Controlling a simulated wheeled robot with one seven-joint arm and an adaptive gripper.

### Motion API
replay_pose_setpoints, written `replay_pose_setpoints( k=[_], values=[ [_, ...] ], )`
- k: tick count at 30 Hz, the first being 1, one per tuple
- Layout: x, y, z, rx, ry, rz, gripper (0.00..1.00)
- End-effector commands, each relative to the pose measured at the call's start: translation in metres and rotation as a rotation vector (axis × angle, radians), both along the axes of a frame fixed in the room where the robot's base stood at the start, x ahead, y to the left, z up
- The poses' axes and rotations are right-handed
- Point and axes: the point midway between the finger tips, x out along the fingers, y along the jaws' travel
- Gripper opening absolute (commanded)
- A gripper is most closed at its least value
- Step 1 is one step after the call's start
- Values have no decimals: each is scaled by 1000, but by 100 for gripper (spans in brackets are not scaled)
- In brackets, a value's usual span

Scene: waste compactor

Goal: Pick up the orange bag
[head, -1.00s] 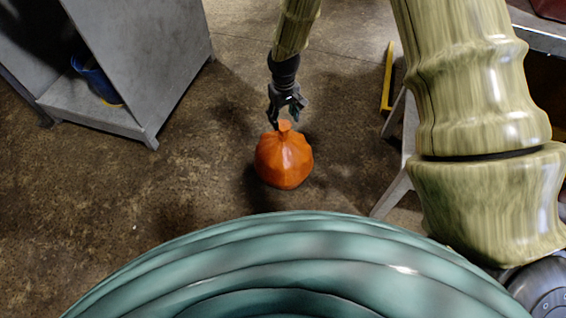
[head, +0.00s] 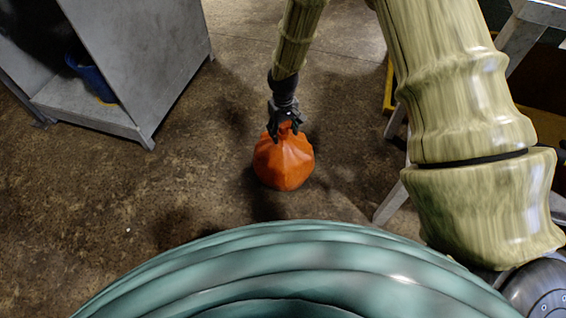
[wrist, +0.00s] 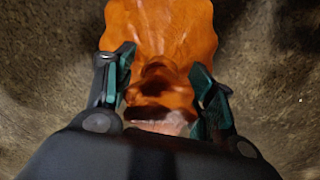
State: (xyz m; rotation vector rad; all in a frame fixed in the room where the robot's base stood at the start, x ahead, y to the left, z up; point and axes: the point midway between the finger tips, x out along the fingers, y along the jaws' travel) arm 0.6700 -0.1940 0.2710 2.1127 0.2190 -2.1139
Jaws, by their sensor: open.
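The orange bag (head: 284,165) sits on the floor in the middle of the head view, its gathered neck pointing up. My gripper (head: 284,128) is right at the top of the bag, pointing down. In the wrist view the bag (wrist: 165,35) fills the upper middle. There the open fingers of my gripper (wrist: 162,95) stand on either side of the bag's neck, with the neck between them. Whether the fingers touch the neck I cannot tell. The far side of the bag is hidden.
A grey metal cabinet (head: 150,75) with a blue bin (head: 92,75) on its low shelf stands at the left. A yellow frame (head: 389,88) and grey table legs are at the right. The brown floor (head: 150,190) around the bag is clear.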

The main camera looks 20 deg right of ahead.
Motion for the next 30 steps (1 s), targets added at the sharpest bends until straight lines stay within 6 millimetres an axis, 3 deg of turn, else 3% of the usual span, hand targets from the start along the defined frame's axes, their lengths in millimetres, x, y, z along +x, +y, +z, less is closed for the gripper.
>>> replay_pose_setpoints(
  k=[4, 12, 13, 30],
  values=[
    [0, 0, 1, 0, 0, 0, 51],
    [0, 0, 1, 0, 0, 0, 2],
    [0, 0, 1, 0, 0, 0, 0],
    [1, 0, 7, -1, -2, 0, 0]
  ],
)
